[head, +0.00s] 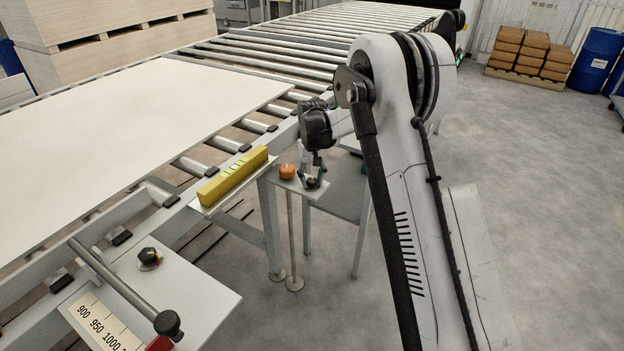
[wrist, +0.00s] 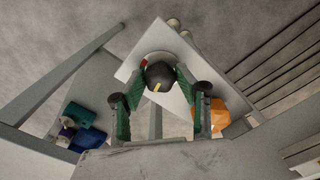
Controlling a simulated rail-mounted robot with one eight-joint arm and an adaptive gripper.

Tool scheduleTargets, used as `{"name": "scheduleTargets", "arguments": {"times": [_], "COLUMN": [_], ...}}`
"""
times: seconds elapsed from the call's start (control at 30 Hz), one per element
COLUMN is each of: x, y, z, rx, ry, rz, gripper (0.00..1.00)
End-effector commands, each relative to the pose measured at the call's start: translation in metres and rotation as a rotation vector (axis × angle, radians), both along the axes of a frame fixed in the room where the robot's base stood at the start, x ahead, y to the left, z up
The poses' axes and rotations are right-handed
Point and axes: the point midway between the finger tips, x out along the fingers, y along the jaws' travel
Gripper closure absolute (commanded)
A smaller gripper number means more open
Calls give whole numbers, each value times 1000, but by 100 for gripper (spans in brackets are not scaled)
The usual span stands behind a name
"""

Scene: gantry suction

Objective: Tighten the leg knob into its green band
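The leg knob (wrist: 160,76) is black with a yellow pointer mark. It sits on a round pale dial on a small light plate (wrist: 205,92). A red patch (wrist: 144,63) shows at the dial's edge; no green band can be made out, and the fingers cover part of the dial. My gripper (wrist: 161,72) has one green-padded finger on each side of the knob, with no clear gap, and seems shut on it.
An orange object (head: 288,171) stands on the same small plate, close beside my gripper. A yellow level (head: 233,177) lies on a ledge by the roller conveyor (head: 262,62). Another black knob (head: 149,257) is on the nearer plate. Open floor lies to the right.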

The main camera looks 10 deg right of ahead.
Motion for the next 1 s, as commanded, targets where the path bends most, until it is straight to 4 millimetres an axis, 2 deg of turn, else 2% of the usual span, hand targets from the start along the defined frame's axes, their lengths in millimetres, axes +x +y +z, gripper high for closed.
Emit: {"name": "scheduleTargets", "arguments": {"times": [0.03, 0.1, 0.43, 1.0], "x": [0, 0, 0, 0], "y": [0, 0, 0, 0], "z": [0, 0, 0, 0], "rx": [0, 0, 0, 0], "ry": [0, 0, 0, 0], "rz": [0, 0, -65, -439], "gripper": [87, 95, 95, 95]}}
